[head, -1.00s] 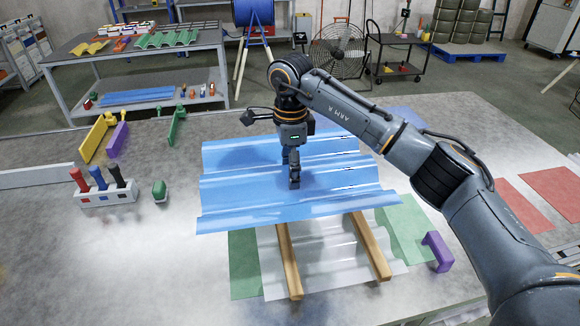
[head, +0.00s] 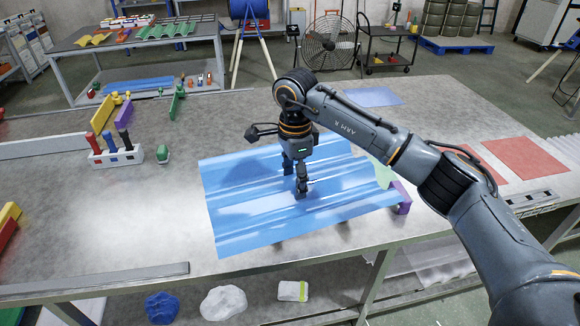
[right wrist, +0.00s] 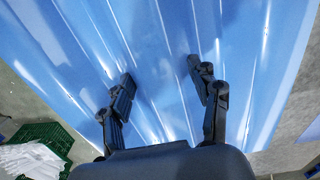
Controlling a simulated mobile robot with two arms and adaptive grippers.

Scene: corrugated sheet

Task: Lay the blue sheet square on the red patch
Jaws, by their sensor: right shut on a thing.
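The blue corrugated sheet (head: 245,215) hangs in my right gripper (head: 301,188), over the front part of the workbench. The fingers grip it near its middle, and it looks slightly turned to the bench. In the right wrist view the sheet (right wrist: 165,35) fills most of the picture, with the two fingers (right wrist: 165,92) on it. The red patch (head: 525,157) lies bare on the bench at the right. A second red area (head: 470,163) beside it is partly covered by my right arm. My left gripper is out of view.
A green patch (head: 381,172) and a purple block (head: 404,198) show at the sheet's right edge. A flat blue patch (head: 372,97) lies behind. The bench's front edge is close below the sheet.

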